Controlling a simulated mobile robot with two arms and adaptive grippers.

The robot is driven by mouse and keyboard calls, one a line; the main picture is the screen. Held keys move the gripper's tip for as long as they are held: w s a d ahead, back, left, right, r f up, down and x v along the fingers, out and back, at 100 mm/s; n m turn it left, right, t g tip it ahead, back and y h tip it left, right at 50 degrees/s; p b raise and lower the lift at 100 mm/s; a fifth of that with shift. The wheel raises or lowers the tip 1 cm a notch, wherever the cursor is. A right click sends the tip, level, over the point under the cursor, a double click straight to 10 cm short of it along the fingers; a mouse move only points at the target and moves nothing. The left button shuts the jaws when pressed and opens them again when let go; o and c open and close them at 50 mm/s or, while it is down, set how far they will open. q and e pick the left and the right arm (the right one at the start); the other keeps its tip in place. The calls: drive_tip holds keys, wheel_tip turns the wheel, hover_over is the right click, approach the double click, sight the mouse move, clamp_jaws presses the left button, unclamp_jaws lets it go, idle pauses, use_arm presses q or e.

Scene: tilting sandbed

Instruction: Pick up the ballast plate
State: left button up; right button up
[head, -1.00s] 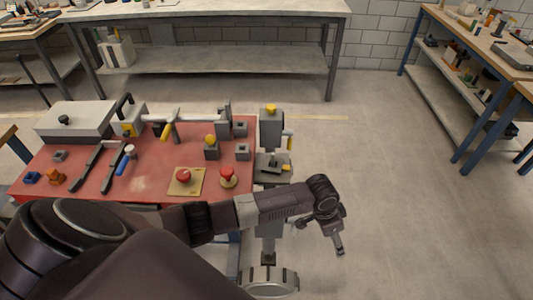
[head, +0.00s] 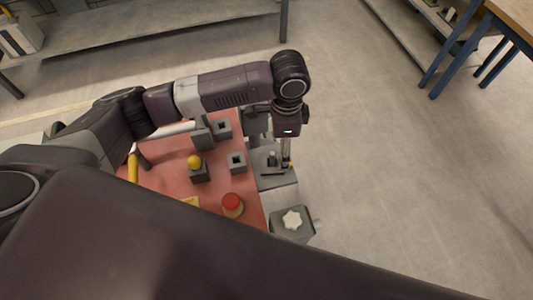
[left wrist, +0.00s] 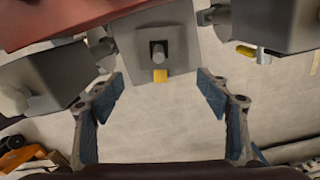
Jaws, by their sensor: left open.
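A grey square plate (head: 268,165) with a short upright post and a small yellow tab sits at the right edge of the red table. I take it for the ballast plate, though the frames do not name it. In the left wrist view the plate (left wrist: 180,42) lies just ahead, with the post and yellow tab between the fingers' lines. My left gripper (head: 286,155) is above and close to it, pointing down. In the left wrist view the gripper (left wrist: 160,88) is open with blue pads wide apart and nothing between them. My right gripper is out of view.
The red table (head: 170,170) holds a yellow knob (head: 194,161), a red button (head: 232,204) and grey socket blocks (head: 237,162). A grey housing with a white star knob (head: 292,220) stands in front of the plate. Right of it is open floor (head: 400,160).

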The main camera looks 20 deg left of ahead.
sight(277, 164)
use_arm(q)
drive_tip(key=f+p, duration=0.1)
drive_tip(key=f, duration=0.2)
drive_tip(key=shift+s, duration=0.2)
wheel_tip(277, 164, down, 4)
drive_tip(key=shift+w+a+r, duration=0.1)
drive_tip(key=shift+a+r, duration=0.05)
drive_tip(key=c, duration=1.3)
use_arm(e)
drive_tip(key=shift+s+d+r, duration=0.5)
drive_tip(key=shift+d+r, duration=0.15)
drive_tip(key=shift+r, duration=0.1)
